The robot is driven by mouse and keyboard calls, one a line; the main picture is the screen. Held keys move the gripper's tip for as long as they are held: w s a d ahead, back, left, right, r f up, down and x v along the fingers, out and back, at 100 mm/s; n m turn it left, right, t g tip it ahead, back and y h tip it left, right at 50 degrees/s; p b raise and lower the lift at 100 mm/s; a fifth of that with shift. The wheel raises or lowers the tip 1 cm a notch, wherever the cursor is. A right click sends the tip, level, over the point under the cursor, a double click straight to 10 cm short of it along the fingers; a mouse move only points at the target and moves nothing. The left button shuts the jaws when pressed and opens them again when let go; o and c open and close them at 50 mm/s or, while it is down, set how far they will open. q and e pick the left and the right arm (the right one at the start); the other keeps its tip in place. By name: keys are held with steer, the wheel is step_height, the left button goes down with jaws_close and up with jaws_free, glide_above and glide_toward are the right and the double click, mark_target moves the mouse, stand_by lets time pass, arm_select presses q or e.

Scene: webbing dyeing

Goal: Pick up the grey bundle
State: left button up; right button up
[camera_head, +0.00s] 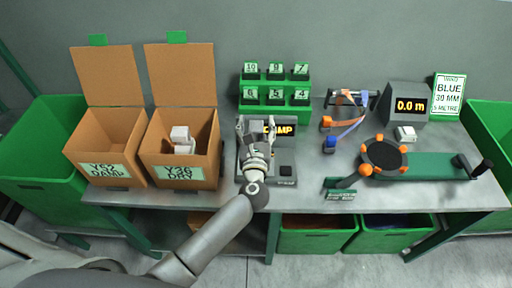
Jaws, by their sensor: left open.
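A pale grey-white bundle (181,136) sits in the open cardboard box marked Y36 DRY (181,174), its upper part showing above the front wall. Its lower part is hidden by the box. It is the only thing I see that could be the grey bundle. My left gripper (256,124) is open over the dark device with the lit DAMP display (285,130), right of that box and apart from the bundle. The gripper and wrist cover part of the device, so I cannot tell whether anything lies between the fingers. My right gripper is not in view.
A second box marked Y52 DAMP (104,173) stands left. A green rack of numbered blocks (275,85) is behind my gripper. Right are orange and blue webbing (350,120), a 0.0 m display (409,105) and a green winder (430,165). The front table edge is mostly clear.

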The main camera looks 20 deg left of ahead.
arm_select(q)
steer(key=shift+c, duration=0.2)
jaws_close()
steer(key=shift+r, duration=0.15)
